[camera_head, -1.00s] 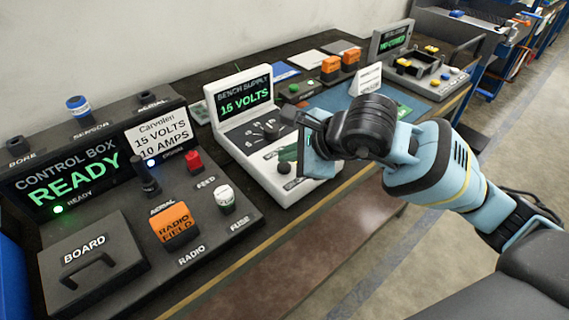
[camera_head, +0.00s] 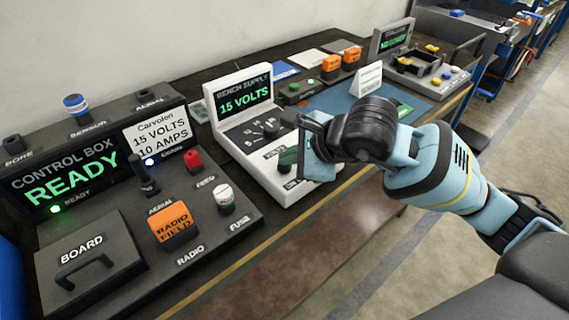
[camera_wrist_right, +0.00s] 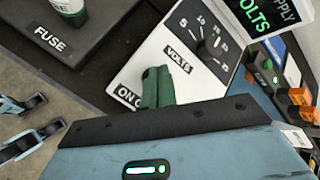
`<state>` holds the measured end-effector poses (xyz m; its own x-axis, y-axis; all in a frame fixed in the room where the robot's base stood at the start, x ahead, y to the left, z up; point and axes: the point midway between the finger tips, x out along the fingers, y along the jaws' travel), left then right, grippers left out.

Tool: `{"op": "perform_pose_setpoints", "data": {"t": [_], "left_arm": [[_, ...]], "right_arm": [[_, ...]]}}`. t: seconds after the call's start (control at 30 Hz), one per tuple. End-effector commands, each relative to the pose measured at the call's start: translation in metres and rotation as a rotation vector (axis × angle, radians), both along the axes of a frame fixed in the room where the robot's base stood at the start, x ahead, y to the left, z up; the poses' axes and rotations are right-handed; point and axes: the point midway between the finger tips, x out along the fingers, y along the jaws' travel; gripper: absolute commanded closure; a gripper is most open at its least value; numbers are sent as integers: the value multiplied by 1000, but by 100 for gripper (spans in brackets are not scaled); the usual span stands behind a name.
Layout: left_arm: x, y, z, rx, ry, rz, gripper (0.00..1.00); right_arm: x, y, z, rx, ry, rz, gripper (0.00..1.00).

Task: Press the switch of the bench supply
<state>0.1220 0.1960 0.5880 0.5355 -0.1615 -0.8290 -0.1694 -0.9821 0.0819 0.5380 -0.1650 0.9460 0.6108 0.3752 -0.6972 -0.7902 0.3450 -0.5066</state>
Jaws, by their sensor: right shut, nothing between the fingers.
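The bench supply (camera_head: 232,146) is a white sloped box with a lit screen reading 15 VOLTS, a dark volts dial and an ON/OFF label on its lower panel. It also shows in the wrist view (camera_wrist_right: 180,35). My right gripper (camera_head: 287,158) is shut and empty, with its green fingers low over the lower panel. In the wrist view the green fingers (camera_wrist_right: 156,86) stand beside the ON/OFF label and hide the switch area. I cannot tell whether they touch the switch. Light-blue and dark parts at the wrist view's left edge may be my left gripper (camera_wrist_right: 32,127).
The control box (camera_head: 130,225) with its READY screen, fuse (camera_head: 225,198) and orange radio block (camera_head: 173,222) stands left of the supply. A white card (camera_head: 367,78) and orange blocks (camera_head: 340,61) are behind and right of my gripper. Floor lies in front of the bench.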

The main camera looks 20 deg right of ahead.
Motion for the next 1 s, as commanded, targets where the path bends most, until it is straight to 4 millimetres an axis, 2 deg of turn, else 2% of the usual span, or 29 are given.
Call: {"op": "perform_pose_setpoints", "data": {"t": [0.7,1.0], "left_arm": [[1,0,0,-1,-4,0,100],[5,0,7,-1,-14,1,100]], "right_arm": [[0,0,-3,0,-1,-1,100],[0,0,8,0,-3,0,100]]}}
